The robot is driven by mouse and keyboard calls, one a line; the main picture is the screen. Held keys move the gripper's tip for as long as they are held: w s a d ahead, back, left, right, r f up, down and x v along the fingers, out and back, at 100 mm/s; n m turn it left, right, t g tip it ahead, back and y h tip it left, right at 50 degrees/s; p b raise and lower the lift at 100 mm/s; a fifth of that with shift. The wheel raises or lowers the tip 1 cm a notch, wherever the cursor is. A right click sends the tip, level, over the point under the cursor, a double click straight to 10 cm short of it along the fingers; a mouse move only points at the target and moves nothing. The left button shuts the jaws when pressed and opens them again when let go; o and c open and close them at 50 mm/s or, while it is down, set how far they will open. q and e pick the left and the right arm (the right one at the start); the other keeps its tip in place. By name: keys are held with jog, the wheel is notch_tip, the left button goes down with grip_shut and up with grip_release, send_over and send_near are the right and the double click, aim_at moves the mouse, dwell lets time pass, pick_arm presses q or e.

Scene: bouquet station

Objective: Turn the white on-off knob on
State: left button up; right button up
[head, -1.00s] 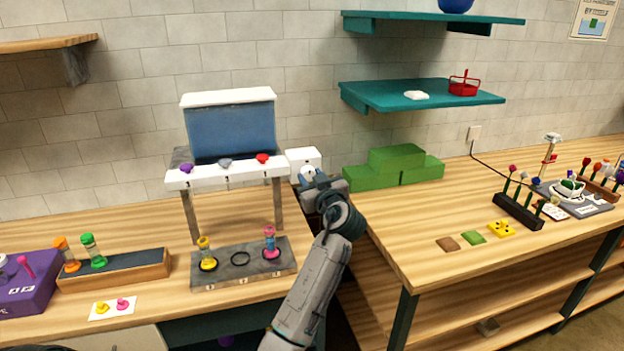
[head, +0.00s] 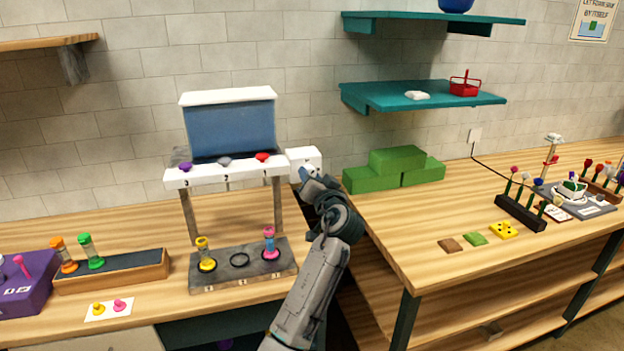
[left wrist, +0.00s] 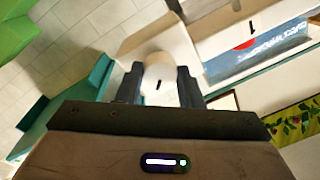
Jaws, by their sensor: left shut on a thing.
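The white box (head: 303,156) stands at the right side of the dispenser stand. The white on-off knob (left wrist: 159,78) on its front sits between my two fingers in the left wrist view, with a dark mark on it. My left gripper (head: 308,177) is shut on the knob, and it also shows in the left wrist view (left wrist: 160,88). In the head view the gripper covers most of the knob. My right gripper is not in view.
The stand (head: 225,176) carries purple, grey and red knobs. Below it a grey base (head: 240,272) holds yellow and pink vials. Green blocks (head: 395,168) lie right of the gripper on the wooden table. A teal shelf (head: 430,98) hangs above.

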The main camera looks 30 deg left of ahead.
pick_arm(q)
jog(key=m+p, duration=0.4)
jog(key=m, duration=0.5)
jog(key=shift+m+t, duration=0.4)
jog(key=shift+h, duration=0.3)
jog(key=o, duration=1)
jog(key=shift+s+f, duration=0.1)
